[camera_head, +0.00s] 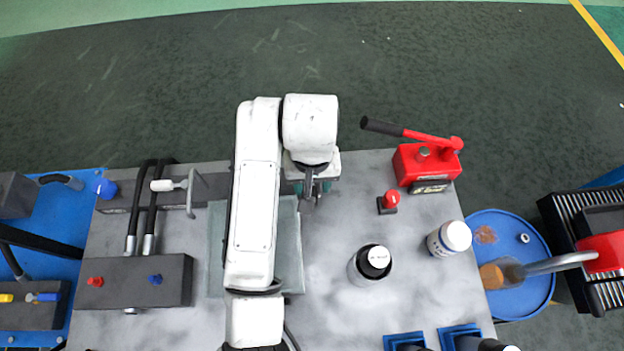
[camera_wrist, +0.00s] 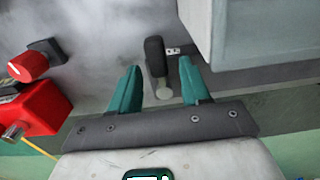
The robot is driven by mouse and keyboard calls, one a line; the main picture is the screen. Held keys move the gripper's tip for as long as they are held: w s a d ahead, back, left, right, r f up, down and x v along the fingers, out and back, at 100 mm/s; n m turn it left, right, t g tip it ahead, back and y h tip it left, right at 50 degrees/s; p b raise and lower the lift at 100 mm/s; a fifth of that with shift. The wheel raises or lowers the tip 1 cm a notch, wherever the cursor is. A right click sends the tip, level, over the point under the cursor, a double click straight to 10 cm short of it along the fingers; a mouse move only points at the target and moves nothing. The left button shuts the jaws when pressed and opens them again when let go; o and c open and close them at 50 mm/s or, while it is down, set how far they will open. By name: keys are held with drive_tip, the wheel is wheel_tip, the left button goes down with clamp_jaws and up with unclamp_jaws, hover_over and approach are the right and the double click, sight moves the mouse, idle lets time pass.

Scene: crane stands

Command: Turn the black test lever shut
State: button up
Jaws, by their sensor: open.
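The black test lever (camera_wrist: 154,57) shows in the wrist view, with a dark handle and a light round end at its pivot. It sits at the edge of a dark block (camera_wrist: 189,78) with a small white label beside the handle. My gripper (camera_wrist: 158,88) is open, with its green fingers on either side of the lever. I cannot tell whether either finger touches it. In the head view my gripper (camera_head: 313,188) is over the table's far edge, and my arm and wrist mostly hide the lever.
A grey box (camera_wrist: 262,32) stands close beside the lever. A red hand pump (camera_head: 428,163) and a red knob (camera_head: 390,199) are to the right in the head view. Two bottles (camera_head: 370,264) (camera_head: 450,238) stand on the table. A hose manifold (camera_head: 135,282) is at left.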

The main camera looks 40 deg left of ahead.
clamp_jaws()
idle(0.3)
idle(0.3)
